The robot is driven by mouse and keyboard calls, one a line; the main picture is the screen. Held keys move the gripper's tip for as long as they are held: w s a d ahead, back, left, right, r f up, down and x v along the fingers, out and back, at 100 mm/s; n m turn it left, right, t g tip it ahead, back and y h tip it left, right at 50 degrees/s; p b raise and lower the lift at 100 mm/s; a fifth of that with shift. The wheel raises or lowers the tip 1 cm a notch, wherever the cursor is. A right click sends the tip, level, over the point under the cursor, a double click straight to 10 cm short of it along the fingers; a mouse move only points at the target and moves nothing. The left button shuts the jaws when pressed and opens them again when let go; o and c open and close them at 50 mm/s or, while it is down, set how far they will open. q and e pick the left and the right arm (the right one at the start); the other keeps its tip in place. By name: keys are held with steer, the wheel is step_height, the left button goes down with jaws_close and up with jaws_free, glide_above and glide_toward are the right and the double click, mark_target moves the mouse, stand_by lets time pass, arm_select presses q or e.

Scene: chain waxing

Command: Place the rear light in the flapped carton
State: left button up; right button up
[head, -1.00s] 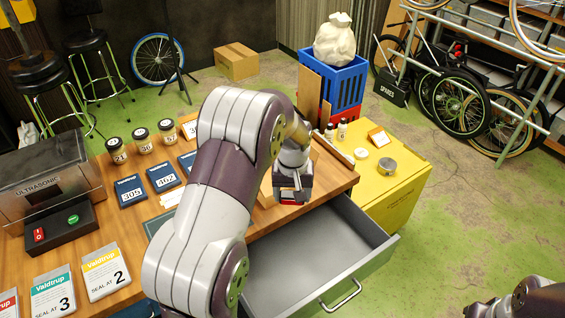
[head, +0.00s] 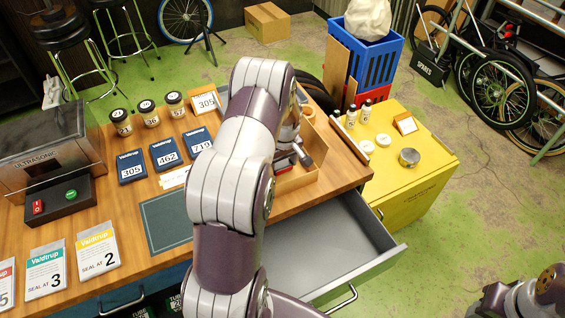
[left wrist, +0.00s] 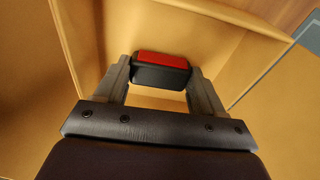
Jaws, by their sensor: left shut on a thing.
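The rear light, a black block with a red lens, is between the fingers of my left gripper in the left wrist view (left wrist: 162,66). A bit of it shows red in the head view (head: 284,168). My left gripper (head: 292,160) is shut on it. The tan flapped carton (head: 302,182) stands on the bench near its right end, partly hidden by my left arm. In the left wrist view its tan walls (left wrist: 225,45) surround the light and fingers. Whether the light touches the carton floor is unclear. Part of my right arm shows bottom right, its fingers out of view.
An open grey drawer (head: 345,240) juts from the bench below the carton. A yellow cabinet (head: 425,180) with bottles and tins stands to the right. Blue boxes (head: 165,153), jars (head: 147,113) and a dark mat (head: 165,222) lie left of my arm.

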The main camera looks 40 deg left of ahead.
arm_select(q)
steer(key=shift+f, duration=0.35)
steer(key=shift+s+r, duration=0.1)
steer(key=shift+s, duration=0.05)
steer(key=o, duration=1)
steer(key=shift+f, duration=0.2)
steer(key=shift+o, duration=0.2)
steer(key=shift+r, duration=0.15)
